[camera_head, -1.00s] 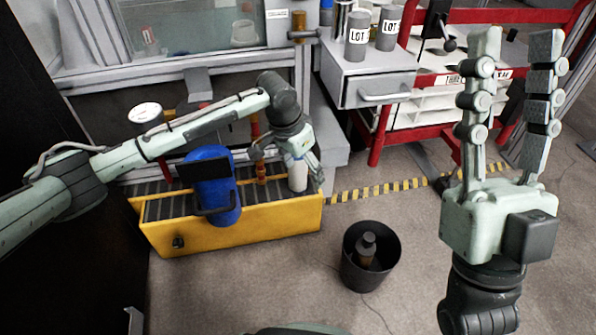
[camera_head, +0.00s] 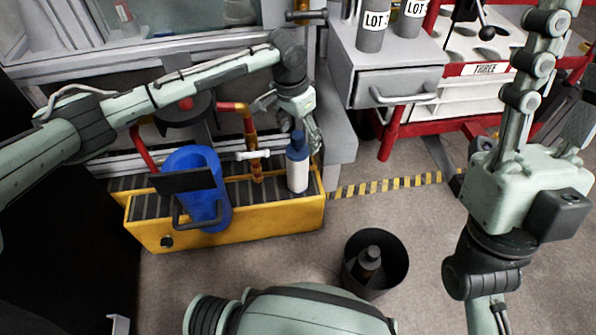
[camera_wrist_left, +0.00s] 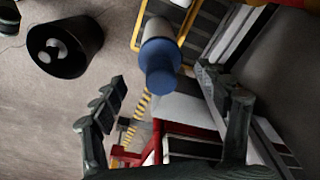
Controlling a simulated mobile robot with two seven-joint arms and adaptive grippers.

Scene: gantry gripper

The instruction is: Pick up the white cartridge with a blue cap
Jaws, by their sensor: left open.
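The white cartridge with a blue cap (camera_head: 297,172) stands upright at the right end of the yellow trough. It carries a dark blue band, and its cap points up. My left gripper (camera_head: 292,112) is just behind and above it, with fingers spread. In the left wrist view the blue cap (camera_wrist_left: 162,80) faces the camera between the open fingers of my left gripper (camera_wrist_left: 163,100), with no visible grip on it. My right gripper (camera_head: 556,95) is raised at the right, its fingers apart and empty, partly cut off by the picture's edge.
The yellow trough (camera_head: 250,222) with a dark slatted top also holds a blue container (camera_head: 205,208). Red and yellow pipes (camera_head: 252,150) rise behind it. A black bin (camera_head: 398,265) with a dark bottle stands on the floor. A grey drawer cabinet (camera_head: 385,75) is behind right.

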